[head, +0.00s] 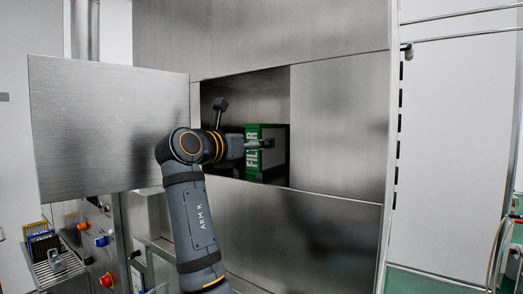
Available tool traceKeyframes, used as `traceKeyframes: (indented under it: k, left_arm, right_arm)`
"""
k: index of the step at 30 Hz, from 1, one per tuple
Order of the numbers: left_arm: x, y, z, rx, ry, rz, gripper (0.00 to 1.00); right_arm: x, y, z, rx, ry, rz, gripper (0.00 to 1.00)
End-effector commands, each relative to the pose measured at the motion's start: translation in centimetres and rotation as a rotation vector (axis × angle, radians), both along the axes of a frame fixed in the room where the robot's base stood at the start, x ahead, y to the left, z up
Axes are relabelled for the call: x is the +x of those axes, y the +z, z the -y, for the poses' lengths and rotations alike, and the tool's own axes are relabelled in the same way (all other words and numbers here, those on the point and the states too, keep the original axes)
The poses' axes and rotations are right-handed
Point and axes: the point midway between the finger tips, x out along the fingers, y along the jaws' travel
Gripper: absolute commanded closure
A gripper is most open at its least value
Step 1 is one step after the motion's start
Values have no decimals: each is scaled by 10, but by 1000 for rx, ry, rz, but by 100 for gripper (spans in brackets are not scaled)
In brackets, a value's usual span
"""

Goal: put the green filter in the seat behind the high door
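The green filter (252,162) stands upright inside the opening behind the high door (105,128), in the right part of the dark recess. It has a green face with white lettering and a pale edge. The high door is swung open to the left. My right arm reaches in from below, and my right gripper (264,144) is at the filter's front, overlapping its lettering. The fingers are small and dark here, so I cannot tell whether they hold the filter or only touch it. The seat is hidden behind the filter and arm. My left gripper is out of view.
A dark lever (219,107) stands in the recess left of the filter. Steel panels frame the opening on the right and below. At the lower left are a control panel with a red knob (107,280) and a wire rack (58,265).

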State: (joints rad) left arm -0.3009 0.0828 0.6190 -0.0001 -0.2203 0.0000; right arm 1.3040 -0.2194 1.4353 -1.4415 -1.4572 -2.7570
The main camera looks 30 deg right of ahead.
Motion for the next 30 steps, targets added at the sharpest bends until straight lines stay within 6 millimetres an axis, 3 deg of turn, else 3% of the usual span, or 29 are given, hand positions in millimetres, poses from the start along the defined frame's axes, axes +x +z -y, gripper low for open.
traceKeyframes:
  k: [1,6,12,30]
  left_arm:
    - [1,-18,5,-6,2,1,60]
    - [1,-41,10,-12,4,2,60]
    - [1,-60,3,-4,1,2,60]
    - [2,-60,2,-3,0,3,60]
  right_arm:
    - [-4,-9,-14,1,8,3,36]
    - [-20,-7,-53,-1,6,1,36]
    - [-30,-4,-76,-1,1,0,36]
    - [-32,0,-81,-1,1,-1,36]
